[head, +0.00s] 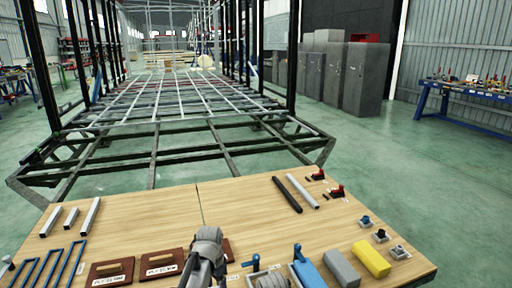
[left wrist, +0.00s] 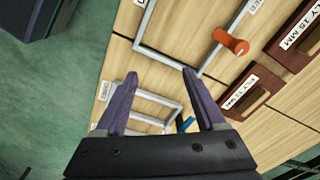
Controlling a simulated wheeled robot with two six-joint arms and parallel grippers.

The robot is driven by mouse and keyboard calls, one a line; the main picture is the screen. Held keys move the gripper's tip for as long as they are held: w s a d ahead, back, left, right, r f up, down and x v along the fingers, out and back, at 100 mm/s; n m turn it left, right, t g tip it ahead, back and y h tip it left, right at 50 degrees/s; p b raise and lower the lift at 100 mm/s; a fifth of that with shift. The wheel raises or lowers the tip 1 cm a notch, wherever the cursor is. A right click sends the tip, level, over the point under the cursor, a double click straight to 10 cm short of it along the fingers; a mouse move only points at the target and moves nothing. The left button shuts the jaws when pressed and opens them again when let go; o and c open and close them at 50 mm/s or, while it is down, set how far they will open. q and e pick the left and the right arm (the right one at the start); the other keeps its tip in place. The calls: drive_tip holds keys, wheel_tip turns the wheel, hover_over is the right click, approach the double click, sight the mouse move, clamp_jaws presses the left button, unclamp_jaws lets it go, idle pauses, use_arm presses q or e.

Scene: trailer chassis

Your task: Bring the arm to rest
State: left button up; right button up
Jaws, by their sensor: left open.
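My left gripper (left wrist: 160,74) shows in the left wrist view. Its two purple fingers are spread wide, with nothing between them. They hang over the wooden table (left wrist: 186,62), and bare wood and thin grey metal frames (left wrist: 155,103) show beyond and between the fingers. I see no contact with any object. In the head view a grey, rounded arm part stands at the bottom middle above the table; no jaws show on it. My right gripper is not in view.
The table holds brown plywood blocks (head: 162,264), metal tubes (head: 287,194), a yellow block (head: 371,258) and a grey block (head: 341,268). An orange-handled tool (left wrist: 231,41) lies near the gripper. A trailer chassis (head: 150,140) stands beyond. Open floor (head: 400,170) lies to the right.

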use_arm(q)
drive_tip(key=s+a+n, duration=0.4)
drive_tip(key=s+n, duration=0.4)
drive_tip(key=s, duration=0.5)
drive_tip(key=s+d+m+y, duration=0.1)
drive_tip(key=s+d+m, duration=0.3)
drive_tip(key=d, duration=0.6)
wheel_tip(320, 180, up, 28)
drive_tip(key=p, duration=2.7)
drive_tip(key=shift+s+d+f+g, duration=0.2)
drive_tip(key=shift+s+d+g, duration=0.2)
drive_tip(key=shift+s+d, duration=0.05)
